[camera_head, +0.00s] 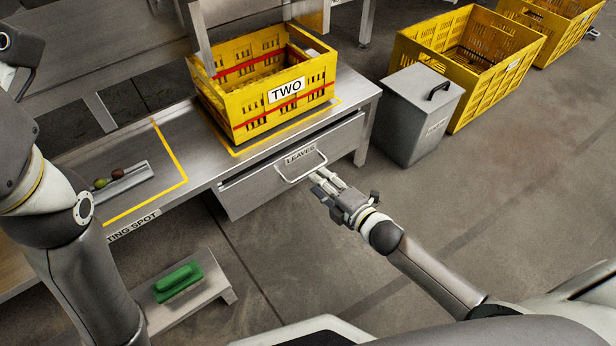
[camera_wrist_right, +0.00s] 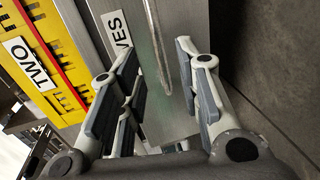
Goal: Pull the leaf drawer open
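The leaf drawer (camera_head: 250,195) is a grey metal front under the bench, labelled LEAVES. It looks shut or nearly so. Its pale bar handle (camera_head: 303,170) stands out from the front; the handle also shows in the right wrist view (camera_wrist_right: 157,45). My right gripper (camera_head: 320,182) is just in front of the handle. In the right wrist view its fingers (camera_wrist_right: 165,85) are spread apart, with the handle bar seen between them and the drawer front (camera_wrist_right: 178,70) behind. I cannot tell whether a finger touches the bar. My left arm shows at the left, but its gripper is out of view.
A yellow crate marked TWO (camera_head: 285,92) stands on the bench above the drawer. A grey lidded bin (camera_head: 415,120) and yellow crates (camera_head: 480,85) stand on the floor at right. A green brush (camera_head: 178,281) lies on a low step (camera_head: 215,290). Floor before the drawer is clear.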

